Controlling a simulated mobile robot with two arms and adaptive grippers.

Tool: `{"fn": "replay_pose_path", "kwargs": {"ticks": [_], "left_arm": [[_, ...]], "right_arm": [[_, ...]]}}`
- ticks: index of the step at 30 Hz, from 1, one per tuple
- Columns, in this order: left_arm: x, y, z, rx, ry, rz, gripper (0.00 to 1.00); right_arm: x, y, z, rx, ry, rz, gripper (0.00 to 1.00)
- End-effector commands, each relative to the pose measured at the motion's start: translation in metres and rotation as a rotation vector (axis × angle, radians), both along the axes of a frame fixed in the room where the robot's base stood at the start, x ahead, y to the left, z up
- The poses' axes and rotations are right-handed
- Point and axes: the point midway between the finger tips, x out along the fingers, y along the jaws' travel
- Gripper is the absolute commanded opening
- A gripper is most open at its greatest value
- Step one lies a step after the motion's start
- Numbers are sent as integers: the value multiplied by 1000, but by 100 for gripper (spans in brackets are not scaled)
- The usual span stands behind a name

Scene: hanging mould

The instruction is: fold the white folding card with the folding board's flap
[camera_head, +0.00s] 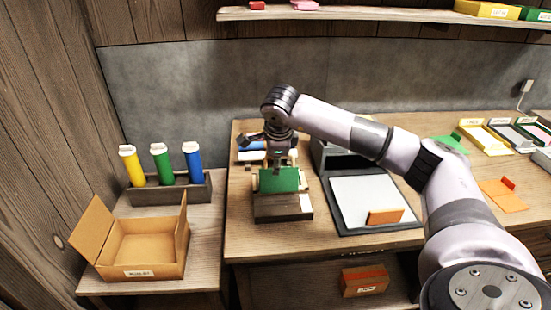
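A flat dark grey board (345,228) lies on the table right of centre, and I take it to be the folding board. A white sheet (360,195) lies flat on it, and it looks like the white card. An orange upright piece (385,217) stands at the board's front edge; I cannot tell if it is the flap's tab. My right gripper (279,158) is left of the board, over a wooden stand (282,208) with a green panel (279,181). Its fingers are small and partly hidden, so their opening is unclear. My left gripper is out of view.
A dark grey box-like object (329,154) stands behind the board, partly behind my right arm. An open cardboard box (150,248) and a rack (190,193) of coloured tubes are at left. Yellow, grey and green trays (484,137) are at right. A shelf (370,15) runs above.

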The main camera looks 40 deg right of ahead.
Motion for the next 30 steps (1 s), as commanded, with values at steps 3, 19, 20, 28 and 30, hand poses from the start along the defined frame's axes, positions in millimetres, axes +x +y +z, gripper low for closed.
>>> {"fn": "replay_pose_path", "kwargs": {"ticks": [3,19,20,28,30], "left_arm": [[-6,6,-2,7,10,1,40],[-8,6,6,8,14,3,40],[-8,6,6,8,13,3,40],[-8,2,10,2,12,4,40],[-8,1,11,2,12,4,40]], "right_arm": [[-6,3,-13,2,32,6,29],[-24,14,9,-1,13,3,29],[-26,15,10,0,12,3,29],[-39,23,21,0,5,1,29],[-43,26,23,-1,4,1,29]]}}
